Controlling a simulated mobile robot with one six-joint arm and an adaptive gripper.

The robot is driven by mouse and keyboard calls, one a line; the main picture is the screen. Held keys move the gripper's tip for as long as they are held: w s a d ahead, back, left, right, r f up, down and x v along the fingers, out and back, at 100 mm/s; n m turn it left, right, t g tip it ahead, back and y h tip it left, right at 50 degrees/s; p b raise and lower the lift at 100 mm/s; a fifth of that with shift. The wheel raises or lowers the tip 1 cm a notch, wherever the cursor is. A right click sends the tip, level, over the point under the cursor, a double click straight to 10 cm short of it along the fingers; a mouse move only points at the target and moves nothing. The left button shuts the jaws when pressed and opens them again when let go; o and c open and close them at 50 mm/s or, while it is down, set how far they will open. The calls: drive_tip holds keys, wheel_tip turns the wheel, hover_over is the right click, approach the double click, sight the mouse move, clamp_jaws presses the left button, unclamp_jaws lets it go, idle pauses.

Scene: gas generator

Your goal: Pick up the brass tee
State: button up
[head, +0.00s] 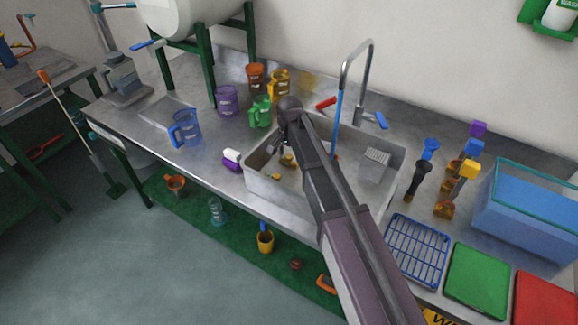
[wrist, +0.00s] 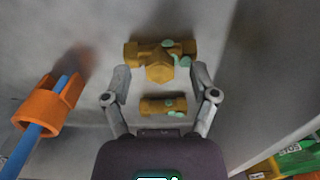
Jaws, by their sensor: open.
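The brass tee (wrist: 160,58) lies on the grey sink floor in the wrist view, with pale green patches on its right side. A smaller brass fitting (wrist: 163,106), also with green patches, lies apart from it, closer to my gripper's palm. My gripper (wrist: 159,70) is open and empty, its fingers spread to either side, with the tee around and beyond the fingertips. In the head view my gripper (head: 287,142) points down into the left part of the sink (head: 262,200). Brass-coloured pieces (head: 288,160) show below it, but I cannot tell which is the tee.
A blue hose with an orange end (wrist: 45,108) hangs left in the wrist view, below the tap (head: 367,70). A grey block (head: 375,165) is at the sink's right. Green (head: 261,112) and yellow (head: 279,84) mugs stand behind. Sink walls surround my gripper.

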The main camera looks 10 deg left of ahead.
drive_tip(key=shift+f, duration=0.3)
idle(0.4)
clamp_jaws()
